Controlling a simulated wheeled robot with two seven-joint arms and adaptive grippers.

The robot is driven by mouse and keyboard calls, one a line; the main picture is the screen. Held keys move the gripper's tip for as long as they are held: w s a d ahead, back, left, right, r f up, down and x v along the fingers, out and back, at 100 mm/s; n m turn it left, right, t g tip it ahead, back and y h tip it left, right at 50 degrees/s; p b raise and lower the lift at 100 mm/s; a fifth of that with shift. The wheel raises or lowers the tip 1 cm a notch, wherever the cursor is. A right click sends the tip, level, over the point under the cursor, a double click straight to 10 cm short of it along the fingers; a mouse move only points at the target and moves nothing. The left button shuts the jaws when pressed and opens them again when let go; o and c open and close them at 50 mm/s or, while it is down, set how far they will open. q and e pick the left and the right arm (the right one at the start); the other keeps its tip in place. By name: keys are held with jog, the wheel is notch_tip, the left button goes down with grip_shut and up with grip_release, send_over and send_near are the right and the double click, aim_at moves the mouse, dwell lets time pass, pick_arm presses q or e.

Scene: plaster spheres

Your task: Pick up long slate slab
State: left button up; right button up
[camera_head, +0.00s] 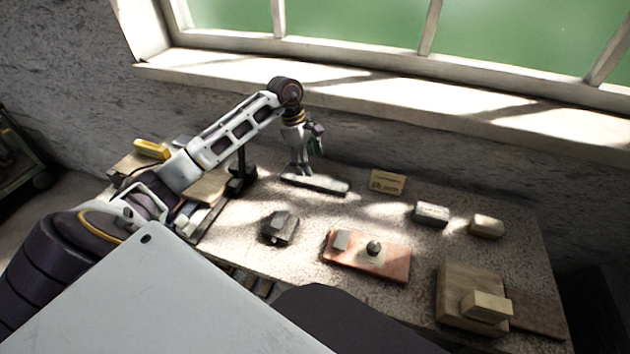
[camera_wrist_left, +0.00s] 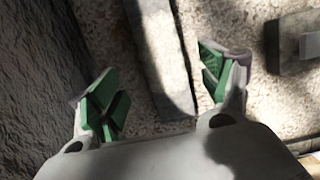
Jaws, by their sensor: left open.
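The long slate slab (camera_head: 322,184) is a narrow grey bar lying on the table near the wall, at the foot of my left gripper (camera_head: 307,158). In the left wrist view the slab (camera_wrist_left: 160,45) runs from the top edge down between the two green-padded fingers. My left gripper (camera_wrist_left: 160,88) is open there, with bare space on both sides of the slab and nothing held. My right gripper is not in view.
A dark grey block (camera_head: 281,227) and a reddish board (camera_head: 372,268) with small pieces lie nearer. A yellowish card (camera_head: 388,182) and pale blocks (camera_head: 431,213) stand right. The wall and window sill (camera_head: 380,100) border the table's back. A wooden board (camera_head: 455,290) lies front right.

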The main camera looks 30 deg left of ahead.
aim_at(315, 178)
pick_arm(q)
jog(key=shift+d+f, duration=0.15)
jog(key=shift+f, duration=0.3)
jog(key=shift+f, duration=0.1)
jog(key=shift+x, duration=2.5)
jog(key=shift+s+d, duration=0.1)
jog(key=shift+c, duration=0.2)
jog(key=c, duration=1.7)
grip_shut()
